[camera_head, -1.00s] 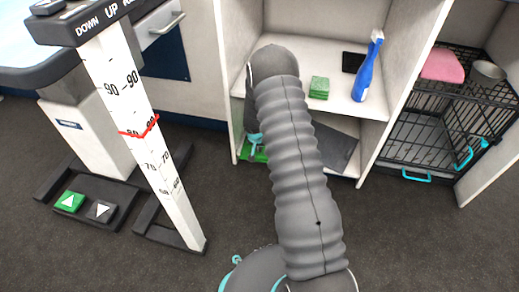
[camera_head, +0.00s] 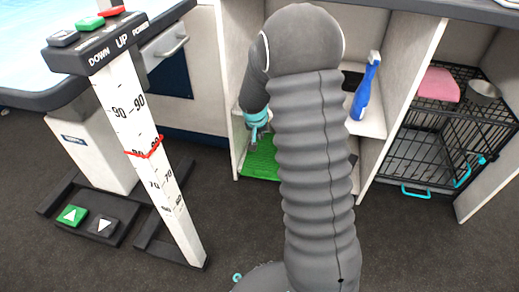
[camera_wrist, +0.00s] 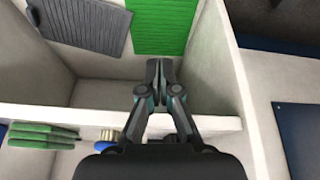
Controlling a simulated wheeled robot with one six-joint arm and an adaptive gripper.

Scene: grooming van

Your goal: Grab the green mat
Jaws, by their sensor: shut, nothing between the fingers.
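The green mat (camera_head: 262,162) lies flat on the floor of the low compartment of the white shelf unit, partly hidden behind my arm. In the wrist view the ribbed green mat (camera_wrist: 162,25) is at the top, cut off by the picture edge. My gripper (camera_wrist: 160,66) is shut and empty, its fingertips apart from the mat. In the head view my gripper (camera_head: 255,132) hangs above the mat at the compartment's left side.
A grey ribbed mat (camera_wrist: 82,24) lies beside the green one. The shelf board (camera_wrist: 50,110) bears a stack of green pads (camera_wrist: 44,136). A black wire crate (camera_head: 420,150) is at right, a height-marked post (camera_head: 150,165) at left.

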